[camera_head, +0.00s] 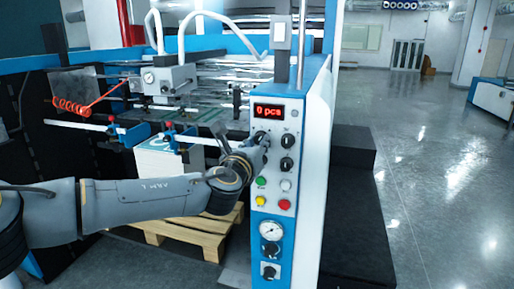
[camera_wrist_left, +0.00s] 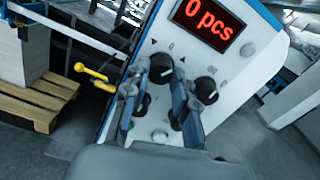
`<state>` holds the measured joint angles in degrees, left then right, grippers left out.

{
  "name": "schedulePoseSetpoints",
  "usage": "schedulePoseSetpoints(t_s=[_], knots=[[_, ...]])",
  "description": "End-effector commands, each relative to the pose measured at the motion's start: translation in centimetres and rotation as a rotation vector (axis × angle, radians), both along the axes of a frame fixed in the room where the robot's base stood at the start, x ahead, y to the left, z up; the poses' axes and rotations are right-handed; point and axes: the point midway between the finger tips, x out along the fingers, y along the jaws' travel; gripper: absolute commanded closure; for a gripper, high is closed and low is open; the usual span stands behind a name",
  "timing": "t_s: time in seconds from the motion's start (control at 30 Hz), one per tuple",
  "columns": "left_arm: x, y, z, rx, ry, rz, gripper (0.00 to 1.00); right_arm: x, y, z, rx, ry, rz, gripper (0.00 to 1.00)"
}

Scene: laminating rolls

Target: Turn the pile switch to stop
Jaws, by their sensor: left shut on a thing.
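The pile switch is a black rotary knob (camera_wrist_left: 162,70) under a "0" mark with a down arrow and an up arrow beside it. My left gripper (camera_wrist_left: 161,80) has a blue-edged finger on each side of the knob and is shut on it. In the head view my left gripper (camera_head: 256,147) reaches the upper left of the white control panel (camera_head: 276,195) and mostly covers this knob. I cannot tell clearly which mark the knob points to. My right gripper is not in view.
A second black knob (camera_wrist_left: 205,91) sits close right of the gripped one. The red display (camera_head: 268,112) above reads "0 pcs". Coloured buttons and a gauge (camera_head: 271,231) are lower on the panel. A wooden pallet (camera_head: 190,234) stands left; open floor (camera_head: 440,190) lies right.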

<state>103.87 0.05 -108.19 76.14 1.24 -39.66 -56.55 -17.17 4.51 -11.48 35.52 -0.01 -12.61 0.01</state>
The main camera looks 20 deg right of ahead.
Motion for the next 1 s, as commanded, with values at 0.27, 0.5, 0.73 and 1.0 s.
schedulePoseSetpoints(t_s=[0.27, 0.5, 0.73, 1.0], knots=[[0.1, 0.1, -0.3, -0.199, 0.135, 0.003, 1.0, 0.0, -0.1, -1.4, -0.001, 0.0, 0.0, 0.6], [0.1, 0.1, -0.1, -0.346, 0.233, 0.003, 1.0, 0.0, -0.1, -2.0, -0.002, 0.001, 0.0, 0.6], [0.1, 0.0, 0.0, -0.438, 0.295, 0.003, 1.0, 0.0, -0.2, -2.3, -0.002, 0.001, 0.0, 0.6], [0.0, 0.0, 0.0, -0.481, 0.324, 0.002, 1.0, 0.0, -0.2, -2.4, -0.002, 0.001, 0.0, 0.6]])
